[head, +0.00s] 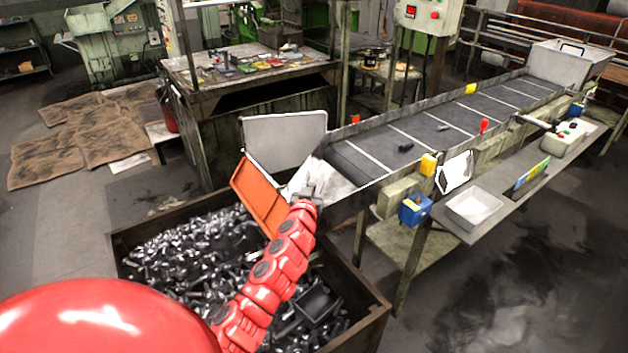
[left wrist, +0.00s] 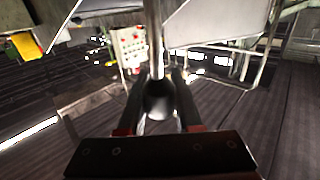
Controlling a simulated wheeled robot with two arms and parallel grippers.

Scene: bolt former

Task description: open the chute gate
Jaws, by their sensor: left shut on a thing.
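The conveyor's chute (head: 325,174) slopes down at the near left end of the belt. An orange framed panel (head: 259,193), which looks like the chute gate, stands tilted at the chute's mouth, above the bolt bin. My left gripper (head: 308,194) is at the chute's lower end, just right of the panel. In the left wrist view, my left gripper (left wrist: 160,100) is shut on a dark rounded knob (left wrist: 158,103) at the end of a pale metal rod (left wrist: 155,40). The rod's link to the panel is hidden. My right gripper is not in view.
A large bin (head: 350,325) full of metal bolts lies below my left arm. The conveyor belt (head: 440,125) carries a few dark parts. A grey plate (head: 284,142) stands behind the chute. A side shelf (head: 440,215) holds a white tray (head: 473,209).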

